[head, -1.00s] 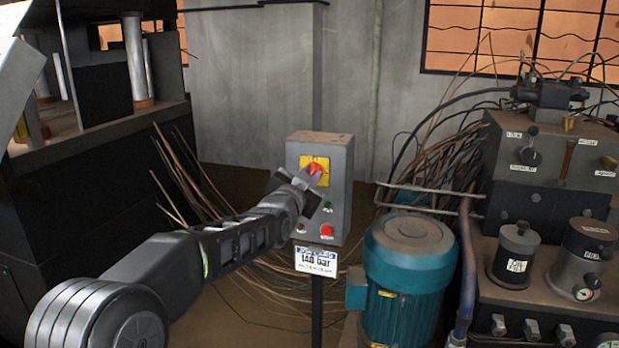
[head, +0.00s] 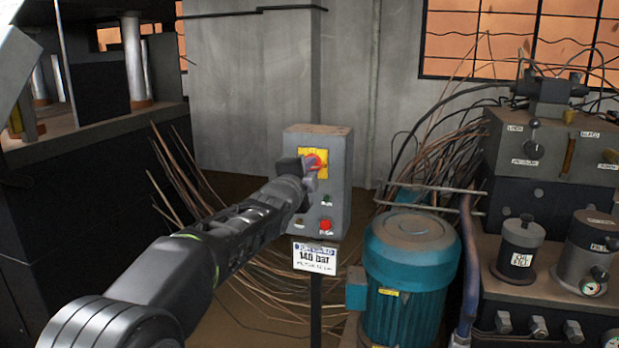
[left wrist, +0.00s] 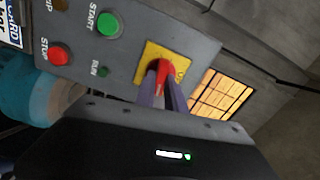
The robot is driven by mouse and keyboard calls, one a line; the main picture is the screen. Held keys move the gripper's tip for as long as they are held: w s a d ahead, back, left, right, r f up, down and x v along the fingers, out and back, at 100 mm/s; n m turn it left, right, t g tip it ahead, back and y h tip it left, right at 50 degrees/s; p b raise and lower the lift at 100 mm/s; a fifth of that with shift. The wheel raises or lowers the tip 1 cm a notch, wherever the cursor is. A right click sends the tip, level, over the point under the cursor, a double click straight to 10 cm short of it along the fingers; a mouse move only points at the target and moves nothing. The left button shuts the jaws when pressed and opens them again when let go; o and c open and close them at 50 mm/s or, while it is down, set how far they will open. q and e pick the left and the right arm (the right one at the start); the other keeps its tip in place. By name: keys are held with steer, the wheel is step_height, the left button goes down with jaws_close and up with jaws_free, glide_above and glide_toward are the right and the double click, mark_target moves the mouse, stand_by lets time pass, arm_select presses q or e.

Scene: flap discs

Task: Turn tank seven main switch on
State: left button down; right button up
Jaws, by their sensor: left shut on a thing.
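The red rotary switch handle (head: 318,160) sits on a yellow plate (head: 305,155) high on the front of a grey control box (head: 333,190). My left gripper (head: 312,170) is at the handle, its fingers partly covering it and the plate. In the left wrist view the red handle (left wrist: 163,74) stands between the two fingers (left wrist: 164,92), which are shut on it. The yellow plate (left wrist: 150,58) shows around it, but its position marks are mostly hidden. My right gripper is not seen.
Below the switch are a green START button (left wrist: 108,24), a red STOP button (left wrist: 59,54) and a small green RUN lamp (left wrist: 103,71). A sign (head: 314,257) hangs under the box. A teal motor (head: 412,265) stands close at right, with loose cables behind.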

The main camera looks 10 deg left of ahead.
arm_select(q)
steer(key=shift+f+m+b, duration=0.15)
steer(key=shift+m+b, duration=0.6)
steer(key=shift+m, duration=0.35)
steer(key=c, duration=1.4)
jaws_free()
steer(key=s+b, duration=0.3)
steer(key=s, duration=0.4)
steer(key=shift+s+a, duration=0.2)
steer(key=shift+s, duration=0.2)
